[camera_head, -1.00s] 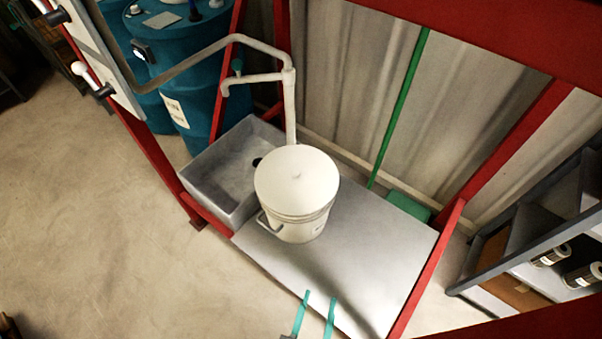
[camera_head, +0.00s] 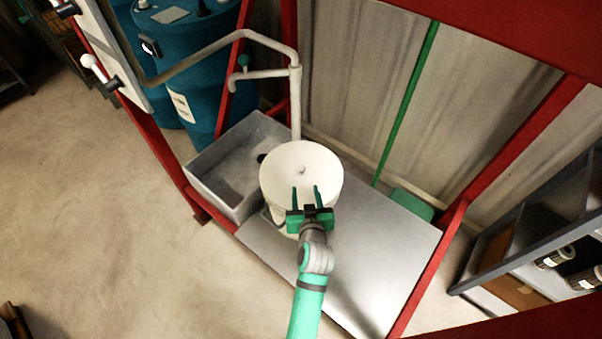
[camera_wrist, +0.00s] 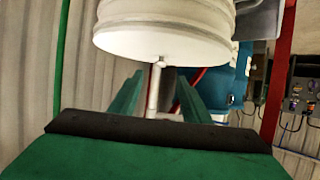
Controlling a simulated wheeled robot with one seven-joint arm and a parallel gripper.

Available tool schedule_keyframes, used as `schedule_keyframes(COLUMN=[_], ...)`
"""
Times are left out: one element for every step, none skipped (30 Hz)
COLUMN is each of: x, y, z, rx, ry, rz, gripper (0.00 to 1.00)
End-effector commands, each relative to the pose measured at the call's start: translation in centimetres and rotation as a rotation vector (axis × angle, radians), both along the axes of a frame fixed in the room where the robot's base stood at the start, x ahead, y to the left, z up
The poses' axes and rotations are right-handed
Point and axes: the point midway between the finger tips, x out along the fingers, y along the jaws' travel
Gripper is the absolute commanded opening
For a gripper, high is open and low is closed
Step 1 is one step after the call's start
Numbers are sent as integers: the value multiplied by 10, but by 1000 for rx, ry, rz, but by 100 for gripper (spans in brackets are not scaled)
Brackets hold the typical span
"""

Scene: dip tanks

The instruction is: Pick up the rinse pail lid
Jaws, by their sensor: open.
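The rinse pail lid (camera_head: 290,158) is a round, pale cream disc with a small knob in the middle. It sits on top of the white rinse pail (camera_head: 279,215), which stands on the grey metal counter. My gripper (camera_head: 306,190) is open and empty, its two green fingers reaching toward the knob from the near side, over the lid in the picture. In the wrist view the scene looks upside down: the lid (camera_wrist: 150,42) is at the top, and the knob shows beyond and between the finger lines. I see no contact. My gripper hides the pail's near side.
A grey sink (camera_head: 223,180) with a bent pale pipe tap (camera_head: 295,100) adjoins the pail on the left and behind. Red frame posts (camera_head: 440,255) bound the counter (camera_head: 385,250), which is clear on the right. Blue drums (camera_head: 200,75) stand at the back left.

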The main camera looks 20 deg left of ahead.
Motion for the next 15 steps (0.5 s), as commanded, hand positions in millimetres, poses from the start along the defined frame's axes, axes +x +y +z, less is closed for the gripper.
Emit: schedule_keyframes(x=[5, 7, 10, 13, 16, 21, 24, 28, 34, 37, 41, 45, 48, 50, 52], y=[2, 4, 5, 7, 8, 11, 12, 14, 17, 18, 20, 22, 23, 24, 25], z=[2, 3, 2, 2, 1, -1, -3, -5, -7, -9, -11, -12, -14, -15, -16], rx=[-2, -4, -5, -6, -6, -7, -7, -8, -8, -7, -7, -7, -7, -7, -6], ry=[0, -1, 0, 1, 0, 1, 1, 2, 0, 1, 1, 1, 1, 1, 0], rz=[8, 12, 16, 17, 18, 20, 20, 20, 19, 19, 18, 18, 18, 18, 18], gripper=[43, 43, 43, 43, 43, 43, 43, 43, 43, 43, 43, 43, 43, 43, 43])
